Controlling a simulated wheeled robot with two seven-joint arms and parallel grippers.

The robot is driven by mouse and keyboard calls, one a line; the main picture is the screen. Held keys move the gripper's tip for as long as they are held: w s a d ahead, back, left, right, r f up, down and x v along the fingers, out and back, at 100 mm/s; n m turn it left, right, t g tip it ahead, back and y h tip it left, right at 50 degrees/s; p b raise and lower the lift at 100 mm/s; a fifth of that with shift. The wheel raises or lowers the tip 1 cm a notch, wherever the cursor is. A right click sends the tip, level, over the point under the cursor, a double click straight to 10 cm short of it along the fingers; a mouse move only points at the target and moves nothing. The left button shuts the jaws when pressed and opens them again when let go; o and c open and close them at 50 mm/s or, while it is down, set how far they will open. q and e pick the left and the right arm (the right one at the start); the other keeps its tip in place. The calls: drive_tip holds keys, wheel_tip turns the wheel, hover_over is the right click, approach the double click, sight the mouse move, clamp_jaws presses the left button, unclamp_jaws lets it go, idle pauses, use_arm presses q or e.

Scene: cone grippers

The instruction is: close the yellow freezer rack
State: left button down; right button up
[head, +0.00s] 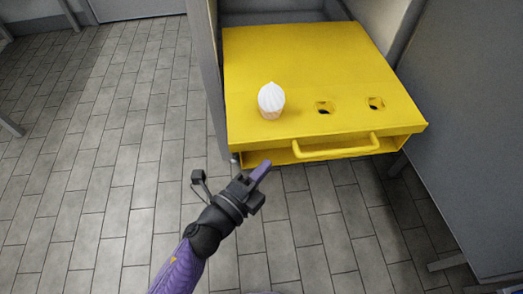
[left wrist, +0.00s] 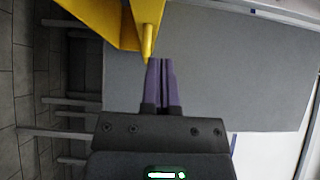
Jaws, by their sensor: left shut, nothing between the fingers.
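The yellow freezer rack (head: 300,65) sticks out from the grey cabinet in the head view. It has a yellow bar handle (head: 338,150) along its front. A white-topped cone (head: 271,100) stands in the rack's left part, and two square holes to its right are empty. My left gripper (head: 262,168) is shut and empty, just in front of the rack's front edge, left of the handle. In the left wrist view the purple fingers (left wrist: 162,85) are together, and the yellow handle (left wrist: 149,40) shows just beyond their tips. I cannot tell if they touch. My right gripper is not in view.
The grey cabinet side (head: 208,70) stands left of the rack. A large grey panel (head: 465,130) stands close on the right. The tiled floor (head: 100,160) is open on the left and in front.

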sight(272, 140)
use_arm(q)
drive_tip(key=w, duration=0.2)
drive_tip(key=w+b, duration=0.1)
drive_tip(key=w, duration=0.1)
drive_tip(key=shift+d+f, duration=0.15)
drive_tip(key=shift+w, duration=0.25)
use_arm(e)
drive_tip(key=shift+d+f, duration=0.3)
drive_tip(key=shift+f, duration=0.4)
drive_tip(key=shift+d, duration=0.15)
use_arm(q)
drive_tip(key=shift+w, duration=0.15)
